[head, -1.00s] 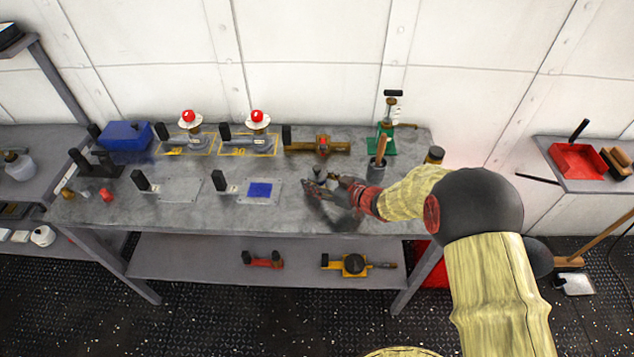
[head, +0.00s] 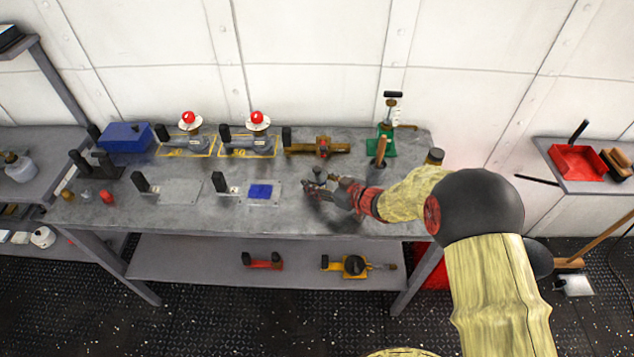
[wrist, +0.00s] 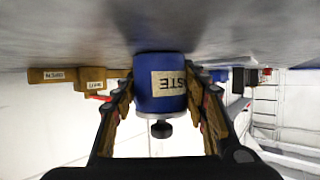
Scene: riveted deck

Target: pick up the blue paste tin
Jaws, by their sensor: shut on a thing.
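The blue paste tin (wrist: 160,85) shows in the wrist view, upside down in the picture, with a pale label reading "PASTE" partly in sight. It has a pale rim and a dark knob. My gripper (wrist: 163,103) has a finger on each side of it and is shut on it. In the head view my gripper (head: 318,186) is low over the right part of the grey workbench (head: 200,225). The tin cannot be made out there. I cannot tell whether the tin touches the bench top.
A brass fitting (head: 320,147) lies farther back. A blue box (head: 125,137) is at far left.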

